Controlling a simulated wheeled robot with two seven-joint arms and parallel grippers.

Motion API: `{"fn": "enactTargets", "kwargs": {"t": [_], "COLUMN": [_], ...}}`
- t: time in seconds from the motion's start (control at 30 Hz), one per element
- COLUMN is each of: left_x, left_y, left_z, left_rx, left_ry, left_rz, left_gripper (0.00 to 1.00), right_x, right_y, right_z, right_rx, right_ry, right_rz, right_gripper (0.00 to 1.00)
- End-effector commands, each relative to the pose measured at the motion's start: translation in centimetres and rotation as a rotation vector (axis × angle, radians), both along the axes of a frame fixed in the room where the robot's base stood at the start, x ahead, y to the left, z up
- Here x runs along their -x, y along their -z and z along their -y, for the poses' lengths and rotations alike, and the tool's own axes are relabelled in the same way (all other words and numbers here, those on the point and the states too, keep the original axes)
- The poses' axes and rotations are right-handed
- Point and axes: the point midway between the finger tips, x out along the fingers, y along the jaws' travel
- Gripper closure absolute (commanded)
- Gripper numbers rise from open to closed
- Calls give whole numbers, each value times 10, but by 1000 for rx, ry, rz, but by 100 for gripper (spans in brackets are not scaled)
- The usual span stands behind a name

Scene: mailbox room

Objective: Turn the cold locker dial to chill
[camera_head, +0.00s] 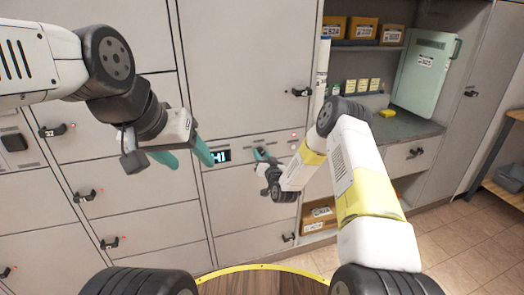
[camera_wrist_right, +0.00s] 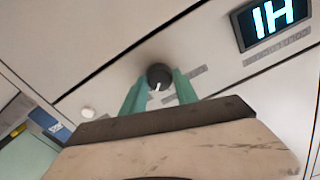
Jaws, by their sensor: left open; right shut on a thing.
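The dial (camera_wrist_right: 159,76) is a small dark round knob with a white mark on the pale locker front. In the right wrist view the mark points toward the bottom of the picture. My right gripper (camera_wrist_right: 159,88) has its green fingers on either side of the dial and is shut on it. In the head view my right gripper (camera_head: 262,156) is at the locker front and hides the dial. A small display (camera_head: 220,156) reads "HI" and also shows upside down in the right wrist view (camera_wrist_right: 271,20). My left gripper (camera_head: 186,156) is open and empty, left of the display.
Locker doors with dark handles (camera_head: 84,196) and red lights fill the left and middle. A grey counter (camera_head: 408,126) at right holds a pale green case (camera_head: 424,68), under a shelf with cardboard boxes (camera_head: 362,29). Tiled floor is clear at lower right.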

Motion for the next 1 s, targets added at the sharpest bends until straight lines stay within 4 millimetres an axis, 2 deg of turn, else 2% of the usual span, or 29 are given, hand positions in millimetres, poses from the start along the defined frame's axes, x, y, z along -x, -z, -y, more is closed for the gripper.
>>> {"fn": "enactTargets", "kwargs": {"t": [0.4,0.97,1.0], "left_x": [0,0,0], "left_y": [0,0,0], "left_z": [0,0,0], "left_rx": [0,0,0], "left_ry": [0,0,0], "left_rz": [0,0,0], "left_gripper": [40,40,40], "right_x": [1,1,1], "right_y": [2,2,2], "right_z": [1,0,0], "right_rx": [-186,-213,-213], "right_ry": [1,0,0], "right_rz": [-64,-75,-75], "right_gripper": [100,100,61]}}
